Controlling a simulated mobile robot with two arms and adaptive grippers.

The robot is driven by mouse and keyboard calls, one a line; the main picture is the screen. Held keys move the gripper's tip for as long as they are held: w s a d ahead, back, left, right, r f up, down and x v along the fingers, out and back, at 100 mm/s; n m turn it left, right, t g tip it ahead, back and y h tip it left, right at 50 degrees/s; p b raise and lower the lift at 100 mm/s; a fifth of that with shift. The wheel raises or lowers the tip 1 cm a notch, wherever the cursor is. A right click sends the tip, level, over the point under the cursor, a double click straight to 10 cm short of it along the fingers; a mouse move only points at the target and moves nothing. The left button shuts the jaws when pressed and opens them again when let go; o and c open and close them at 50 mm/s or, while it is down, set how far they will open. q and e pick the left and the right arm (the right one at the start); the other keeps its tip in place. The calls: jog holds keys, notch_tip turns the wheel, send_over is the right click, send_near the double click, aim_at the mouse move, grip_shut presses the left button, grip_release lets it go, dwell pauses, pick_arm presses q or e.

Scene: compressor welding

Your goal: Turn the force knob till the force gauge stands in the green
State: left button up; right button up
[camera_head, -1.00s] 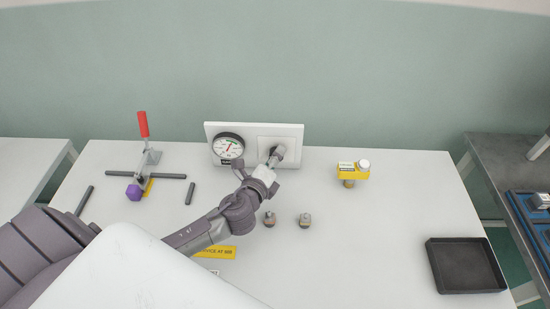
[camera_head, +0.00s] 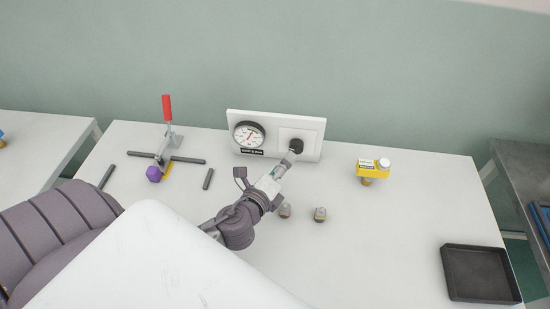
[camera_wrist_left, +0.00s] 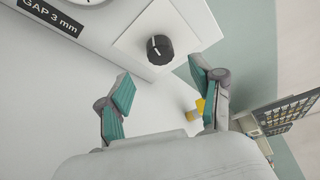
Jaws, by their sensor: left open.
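The black force knob (camera_head: 296,146) sits on a pale square plate on the white panel (camera_head: 312,128). It also shows in the left wrist view (camera_wrist_left: 160,49), with a white pointer line on it. The round force gauge (camera_head: 249,136) is left of the knob; its needle points up and to the right, but the scale is too small to tell whether it stands in the green. My left gripper (camera_wrist_left: 164,84) is open, its teal-padded fingers apart, just short of the knob and not around it. My right gripper is out of view.
A red-handled clamp (camera_head: 167,130) and a purple hex piece (camera_head: 154,174) stand at the left. Two small fittings (camera_head: 320,214) are in front of the panel. A yellow block (camera_head: 371,171) stands at the right, and a black tray (camera_head: 481,273) lies at front right.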

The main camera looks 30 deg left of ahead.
pick_arm(q)
jog(key=shift+s+d+r, duration=0.1)
jog(key=shift+s+r, duration=0.1)
jog(key=shift+s, duration=0.95)
jog(key=shift+s+d+r, duration=0.1)
jog(key=shift+s+r, duration=0.1)
jog(key=shift+s, duration=0.95)
